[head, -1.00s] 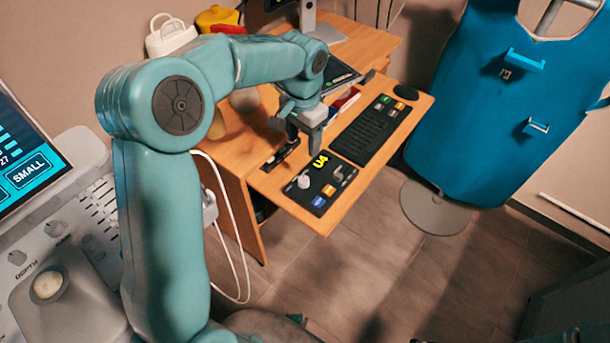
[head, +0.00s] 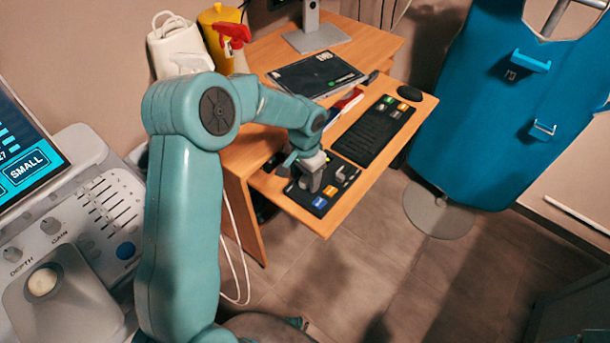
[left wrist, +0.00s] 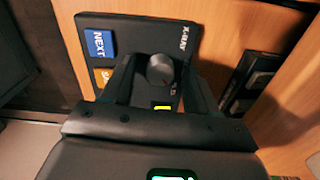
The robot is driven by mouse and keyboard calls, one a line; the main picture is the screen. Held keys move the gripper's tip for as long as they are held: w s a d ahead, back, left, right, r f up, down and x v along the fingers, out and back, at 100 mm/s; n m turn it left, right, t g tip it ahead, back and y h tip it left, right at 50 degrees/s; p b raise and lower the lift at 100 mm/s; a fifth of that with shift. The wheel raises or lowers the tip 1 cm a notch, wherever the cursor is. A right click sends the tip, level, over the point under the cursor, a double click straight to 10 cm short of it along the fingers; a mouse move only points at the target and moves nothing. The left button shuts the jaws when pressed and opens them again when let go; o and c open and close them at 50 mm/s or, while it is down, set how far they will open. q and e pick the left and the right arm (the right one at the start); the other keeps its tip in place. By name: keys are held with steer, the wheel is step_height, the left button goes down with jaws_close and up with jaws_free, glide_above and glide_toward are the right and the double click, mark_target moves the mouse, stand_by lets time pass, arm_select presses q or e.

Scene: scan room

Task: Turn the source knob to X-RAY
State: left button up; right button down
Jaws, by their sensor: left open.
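The source knob (left wrist: 160,70) is round and grey, on a dark control panel (left wrist: 150,28) on the desk. In the left wrist view the X-RAY label (left wrist: 184,38) lies above and right of it; another label below right is partly hidden. My left gripper (left wrist: 158,78) is open, one finger on each side of the knob; I cannot tell whether they touch it. In the head view my left gripper (head: 312,186) is low over the panel (head: 322,205) and hides the knob. The knob's pointer direction cannot be made out. My right gripper is not in view.
The panel also has a blue NEXT button (left wrist: 99,44) and an orange button (left wrist: 102,76). An ultrasound console (head: 90,215) stands left, a blue apron (head: 490,110) right.

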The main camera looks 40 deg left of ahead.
arm_select(q)
steer(key=c, duration=1)
steer(key=shift+c, duration=0.3)
steer(key=n+b, duration=0.2)
steer(key=n, duration=0.2)
steer(key=shift+f, duration=0.1)
steer(key=n+b, duration=0.2)
steer(key=n, duration=0.3)
steer(key=shift+n+b, duration=0.3)
steer(key=shift+b, duration=0.05)
steer(key=n+b, duration=0.1)
steer(key=n, duration=0.4)
steer(key=shift+b, duration=0.35)
steer(key=n+b, duration=0.1)
steer(key=n, duration=0.4)
steer(key=shift+r, duration=0.2)
steer(key=o, duration=1.1)
steer(key=shift+c, duration=0.2)
